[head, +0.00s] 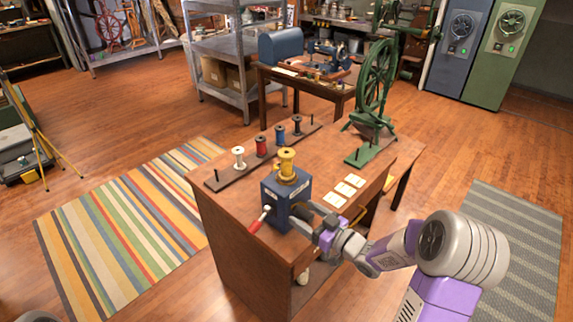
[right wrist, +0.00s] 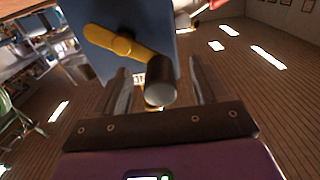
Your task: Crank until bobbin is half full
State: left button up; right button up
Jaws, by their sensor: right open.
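A blue box-shaped winder (head: 287,193) stands on the near end of the wooden workbench, with a yellow bobbin (head: 287,162) upright on top. How full the bobbin is I cannot tell. In the right wrist view, a yellow crank arm (right wrist: 120,44) sits on the blue box face and ends in a dark cylindrical handle (right wrist: 160,78). My right gripper (right wrist: 157,82) is open, its two fingers on either side of this handle. In the head view my right gripper (head: 308,218) is at the box's right side and hides the crank. A red-handled lever (head: 260,219) sticks out at the box's left. My left gripper is not in view.
A dark rack (head: 217,181) with white, red, blue and dark spools lies along the bench's back. Pale cards (head: 344,189) and a green spinning wheel (head: 375,95) are to the right. A sewing machine table (head: 300,80) stands behind. Striped rugs lie on the open floor.

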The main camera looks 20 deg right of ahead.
jog(key=v, duration=0.9)
dwell(0.4)
dwell(0.4)
